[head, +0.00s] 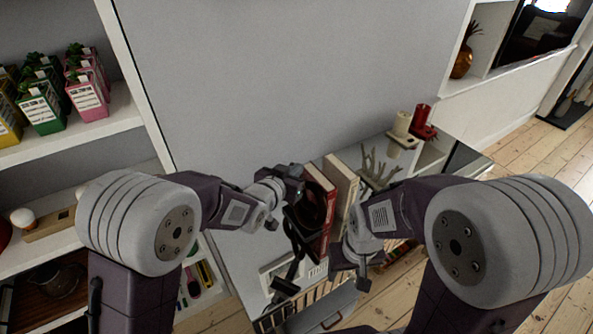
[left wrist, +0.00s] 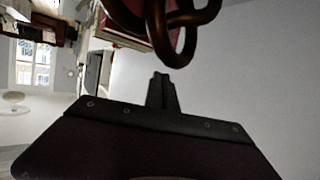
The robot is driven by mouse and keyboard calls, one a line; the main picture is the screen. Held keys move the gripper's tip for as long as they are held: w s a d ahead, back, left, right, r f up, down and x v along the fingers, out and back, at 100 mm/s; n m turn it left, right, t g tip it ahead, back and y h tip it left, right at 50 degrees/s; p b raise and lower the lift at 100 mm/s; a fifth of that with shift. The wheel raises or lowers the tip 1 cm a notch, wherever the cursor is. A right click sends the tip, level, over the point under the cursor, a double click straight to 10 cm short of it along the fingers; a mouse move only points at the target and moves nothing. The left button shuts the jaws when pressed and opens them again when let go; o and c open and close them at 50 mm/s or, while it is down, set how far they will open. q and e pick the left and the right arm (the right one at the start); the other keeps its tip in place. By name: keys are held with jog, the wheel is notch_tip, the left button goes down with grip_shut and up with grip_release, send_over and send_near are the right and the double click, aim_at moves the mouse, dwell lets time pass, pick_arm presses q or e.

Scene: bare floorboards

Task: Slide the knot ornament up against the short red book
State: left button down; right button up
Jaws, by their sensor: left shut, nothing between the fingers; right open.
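The knot ornament (head: 308,208), dark brown and looped, stands on the grey shelf top in the head view, close to the left face of the red book (head: 327,186). I cannot tell whether they touch. In the left wrist view the knot's brown loops (left wrist: 182,40) hang into the top of the picture, with part of the red book (left wrist: 128,18) behind. My left gripper (head: 294,186) is beside the knot on its left, shut and empty; its closed fingers (left wrist: 162,90) point towards the knot. My right gripper (head: 350,268) is open, low in front of the books.
A cream book (head: 343,180) stands right of the red one. Beyond it are a coral-like ornament (head: 379,166), a cream candle (head: 402,124) and a red candle (head: 422,118). A dark object (head: 287,284) lies nearer, left of my right gripper. A wall rises behind.

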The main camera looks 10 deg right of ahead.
pick_arm(q)
jog(key=shift+w+d+f+b, duration=0.1)
jog(key=shift+f+b, duration=0.15)
jog(key=shift+f, duration=0.2)
jog(key=shift+w+d+f+b, duration=0.1)
jog(key=shift+f+b, duration=0.1)
jog(key=shift+f, duration=0.2)
jog(key=shift+s+a, duration=0.15)
pick_arm(e)
jog(key=shift+s+f, duration=0.1)
jog(key=shift+f, duration=0.25)
pick_arm(q)
jog(key=shift+f, duration=0.25)
jog(key=shift+s+f+b, duration=0.15)
jog(key=shift+f+b, duration=0.05)
jog(key=shift+b, duration=0.1)
jog(key=f+v, duration=0.1)
jog(key=v, duration=1.1)
jog(key=shift+s+a+f, duration=0.25)
jog(key=shift+s+a, duration=0.1)
jog(key=shift+s, duration=0.05)
pick_arm(e)
jog(key=shift+s+a+f, duration=0.35)
jog(key=shift+s+f, duration=0.1)
